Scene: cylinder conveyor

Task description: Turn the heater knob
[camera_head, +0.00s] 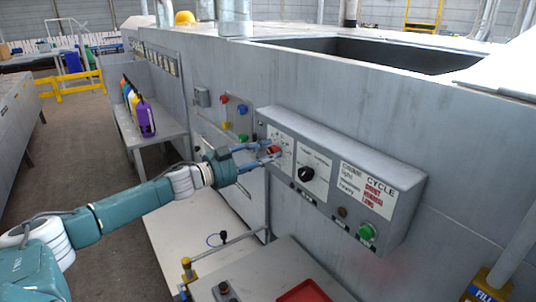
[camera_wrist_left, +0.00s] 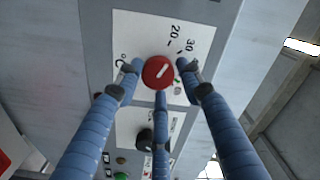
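The heater knob (camera_head: 275,150) is red and sits on the left plate of the grey control box (camera_head: 402,212). In the left wrist view the knob (camera_wrist_left: 158,72) shows a white pointer line slanting up and right, with the marks 20 and 30 beyond it. My left gripper (camera_head: 268,154) is at the knob, with its three blue fingers spread around it. In the wrist view the left gripper (camera_wrist_left: 159,76) has fingertips left, right and below the knob, with small gaps seeming to remain at the sides. My right gripper is not in view.
A black knob (camera_head: 306,174) and a green button (camera_head: 366,231) are on the same box, right of the red knob. Several coloured bottles (camera_head: 138,108) stand on a side table at left. A red tray (camera_head: 304,292) lies below.

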